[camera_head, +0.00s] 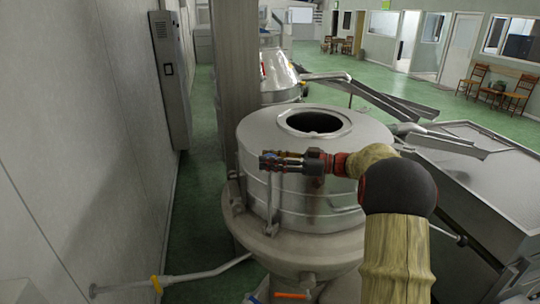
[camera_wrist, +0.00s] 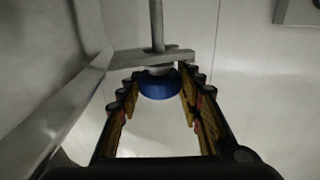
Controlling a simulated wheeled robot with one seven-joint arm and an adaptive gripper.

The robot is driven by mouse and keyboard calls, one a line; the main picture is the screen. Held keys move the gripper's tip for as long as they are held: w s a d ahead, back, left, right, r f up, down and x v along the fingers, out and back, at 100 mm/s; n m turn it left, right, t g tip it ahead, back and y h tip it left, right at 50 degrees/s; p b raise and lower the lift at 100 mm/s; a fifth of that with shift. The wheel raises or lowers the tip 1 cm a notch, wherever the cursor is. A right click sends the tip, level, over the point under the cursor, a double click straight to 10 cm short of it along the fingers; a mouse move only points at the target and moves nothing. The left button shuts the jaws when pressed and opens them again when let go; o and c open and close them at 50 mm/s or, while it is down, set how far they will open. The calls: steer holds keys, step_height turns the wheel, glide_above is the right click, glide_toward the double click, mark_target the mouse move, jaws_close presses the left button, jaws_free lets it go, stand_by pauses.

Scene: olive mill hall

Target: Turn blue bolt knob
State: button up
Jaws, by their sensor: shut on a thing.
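The blue bolt knob (camera_wrist: 158,86) is a round blue cap on a grey metal rod in the wrist view, at the end of a flat metal bracket. My gripper (camera_wrist: 157,92) has its two fingers on either side of the knob and is shut on it. In the head view my gripper (camera_head: 283,161) reaches left across the front of the steel vessel (camera_head: 310,200), with its fingertips at the vessel's left side. The knob is mostly hidden there by the fingers.
The vessel's round top opening (camera_head: 314,122) is dark and uncovered. A grey wall (camera_head: 80,130) and a pillar (camera_head: 236,60) stand to the left. A metal trough (camera_head: 480,180) stands close on the right. Green floor (camera_head: 200,200) shows between wall and vessel.

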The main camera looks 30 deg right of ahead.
steer(key=shift+f, duration=0.25)
steer(key=o, duration=1.2)
steer(key=shift+r, duration=0.2)
steer(key=shift+c, duration=0.2)
steer(key=v, duration=1.2)
steer(key=shift+w, duration=0.15)
